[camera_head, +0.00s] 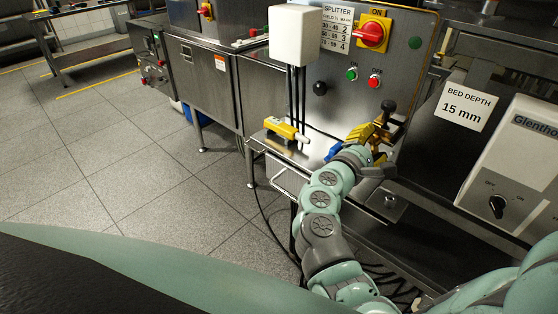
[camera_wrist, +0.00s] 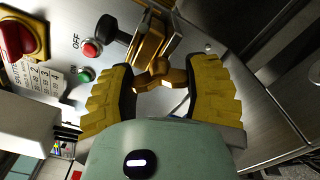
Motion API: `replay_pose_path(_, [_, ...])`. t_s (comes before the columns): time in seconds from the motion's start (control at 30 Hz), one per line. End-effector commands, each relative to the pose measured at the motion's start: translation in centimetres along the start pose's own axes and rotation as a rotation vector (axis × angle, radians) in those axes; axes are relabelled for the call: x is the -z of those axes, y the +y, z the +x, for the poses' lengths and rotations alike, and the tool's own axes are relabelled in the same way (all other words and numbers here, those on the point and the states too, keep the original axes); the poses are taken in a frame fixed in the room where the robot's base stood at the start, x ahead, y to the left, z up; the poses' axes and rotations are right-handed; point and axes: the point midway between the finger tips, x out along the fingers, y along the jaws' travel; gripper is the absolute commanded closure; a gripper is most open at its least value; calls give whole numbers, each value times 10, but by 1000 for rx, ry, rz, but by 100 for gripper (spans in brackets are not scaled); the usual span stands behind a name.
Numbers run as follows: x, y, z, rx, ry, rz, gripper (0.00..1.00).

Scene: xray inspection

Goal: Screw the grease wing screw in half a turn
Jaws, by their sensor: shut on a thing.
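The grease wing screw (camera_wrist: 160,76) is brass-coloured and sits at the lower end of a brass block (camera_wrist: 150,45) on the steel machine panel. In the wrist view its wings lie between the two yellow ribbed fingers of my gripper (camera_wrist: 162,70). My gripper is shut on the wing screw, with a finger at either side. In the head view my gripper (camera_head: 369,142) is at the brass fitting on the right part of the panel, and the fingers largely hide the screw there.
A black knob (camera_head: 388,106) stands close above the fitting, and also shows in the wrist view (camera_wrist: 108,29). A red rotary switch (camera_head: 370,35), green button (camera_head: 351,74) and red button (camera_head: 374,80) are on the panel. A yellow pendant (camera_head: 284,129) lies left; open floor (camera_head: 130,160) extends left.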

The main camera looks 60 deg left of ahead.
Motion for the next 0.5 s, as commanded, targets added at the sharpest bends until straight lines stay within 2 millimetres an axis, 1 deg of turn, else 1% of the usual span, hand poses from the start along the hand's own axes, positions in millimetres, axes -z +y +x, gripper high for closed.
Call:
replay_pose_path(0.03, [4, -3, -1, -4, 2, 47, 84])
replay_pose_path(0.5, [5, -3, -1, -4, 4, 496, 84])
